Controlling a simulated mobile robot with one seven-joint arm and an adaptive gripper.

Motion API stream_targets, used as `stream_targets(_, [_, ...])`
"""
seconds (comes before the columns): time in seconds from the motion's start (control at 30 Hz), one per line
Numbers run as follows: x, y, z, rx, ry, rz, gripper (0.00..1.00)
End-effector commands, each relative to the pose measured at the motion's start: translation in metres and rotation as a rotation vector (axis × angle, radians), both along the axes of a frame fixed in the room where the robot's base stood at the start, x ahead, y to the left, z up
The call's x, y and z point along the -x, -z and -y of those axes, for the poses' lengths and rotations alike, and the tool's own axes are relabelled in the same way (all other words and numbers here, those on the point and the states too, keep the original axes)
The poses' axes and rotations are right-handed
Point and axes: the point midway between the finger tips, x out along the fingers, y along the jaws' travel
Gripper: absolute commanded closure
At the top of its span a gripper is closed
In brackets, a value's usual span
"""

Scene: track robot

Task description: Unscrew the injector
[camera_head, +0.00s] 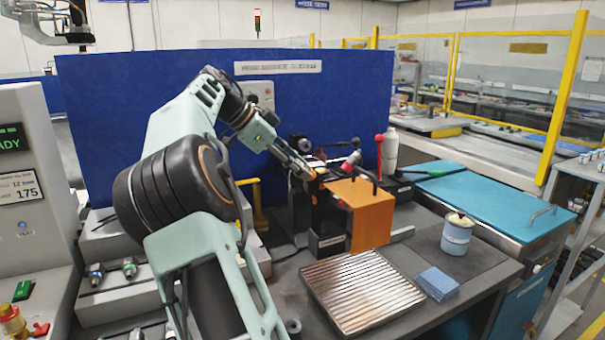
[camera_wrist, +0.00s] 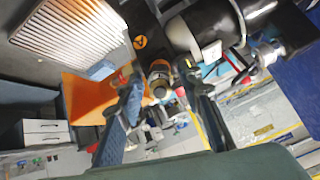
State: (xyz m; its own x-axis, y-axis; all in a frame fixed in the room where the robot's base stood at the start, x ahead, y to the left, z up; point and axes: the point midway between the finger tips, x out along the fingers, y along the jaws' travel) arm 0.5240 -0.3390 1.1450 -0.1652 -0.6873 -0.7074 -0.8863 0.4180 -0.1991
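A small round copper-and-dark part, seemingly the injector (camera_wrist: 158,75), shows end-on in the wrist view, between and beyond my fingertips. My gripper (camera_wrist: 160,72) has its two dark fingers spread, with a narrow gap seeming to show on each side of this part; contact cannot be made out. In the head view my gripper (camera_head: 303,172) reaches down to the top of a dark bench fixture (camera_head: 330,215) with an orange plate (camera_head: 371,212) on its front. The orange plate also shows in the wrist view (camera_wrist: 88,98). The injector is mostly hidden by my gripper in the head view.
A red-knobbed lever (camera_head: 379,140) and white bottle (camera_head: 390,150) stand right of the fixture. A ribbed metal tray (camera_head: 362,293), blue cloth (camera_head: 437,284) and blue can (camera_head: 457,235) lie in front and right. A blue panel (camera_head: 130,115) closes the back.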

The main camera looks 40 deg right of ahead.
Motion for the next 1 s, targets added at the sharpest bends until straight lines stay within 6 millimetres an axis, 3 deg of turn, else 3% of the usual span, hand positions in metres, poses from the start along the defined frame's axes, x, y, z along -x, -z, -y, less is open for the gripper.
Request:
stream_targets(0.53, [-0.0002, 0.0015, 0.0001, 0.115, 0.485, 0.472, 0.67])
stream_targets(1.0, [-0.0002, -0.0002, 0.0001, 0.126, 0.54, 0.524, 0.67])
